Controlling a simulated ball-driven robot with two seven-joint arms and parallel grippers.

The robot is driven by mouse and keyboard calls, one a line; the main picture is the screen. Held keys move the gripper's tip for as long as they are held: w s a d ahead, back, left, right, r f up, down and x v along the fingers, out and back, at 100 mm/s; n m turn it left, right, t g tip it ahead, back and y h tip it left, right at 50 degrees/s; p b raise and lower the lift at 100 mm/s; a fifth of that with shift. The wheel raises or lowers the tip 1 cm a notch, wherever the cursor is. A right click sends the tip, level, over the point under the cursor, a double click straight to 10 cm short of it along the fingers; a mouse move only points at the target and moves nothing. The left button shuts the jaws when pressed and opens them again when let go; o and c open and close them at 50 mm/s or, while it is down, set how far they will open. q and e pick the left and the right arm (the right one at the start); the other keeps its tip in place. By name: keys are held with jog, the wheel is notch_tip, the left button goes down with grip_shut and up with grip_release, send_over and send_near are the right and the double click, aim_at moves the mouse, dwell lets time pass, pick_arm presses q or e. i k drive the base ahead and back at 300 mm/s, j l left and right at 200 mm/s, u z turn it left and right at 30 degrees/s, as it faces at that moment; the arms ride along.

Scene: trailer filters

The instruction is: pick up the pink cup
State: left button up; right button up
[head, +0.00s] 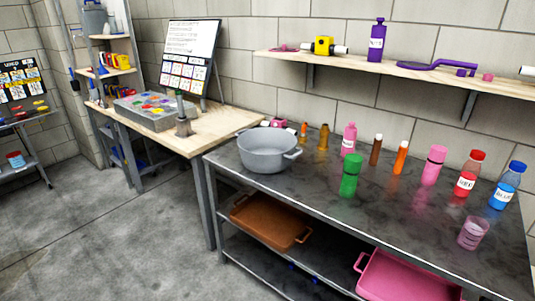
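A pink cup (473,233), see-through with faint marks on its side, stands upright near the front right of the dark metal table (310,195). It is apart from the bottles behind it. Neither of my grippers shows in the head view.
A wall shelf (400,70) hangs above. Grey floor (100,230) is clear at left.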

aim_at(472, 234)
jog(key=z, duration=1.45)
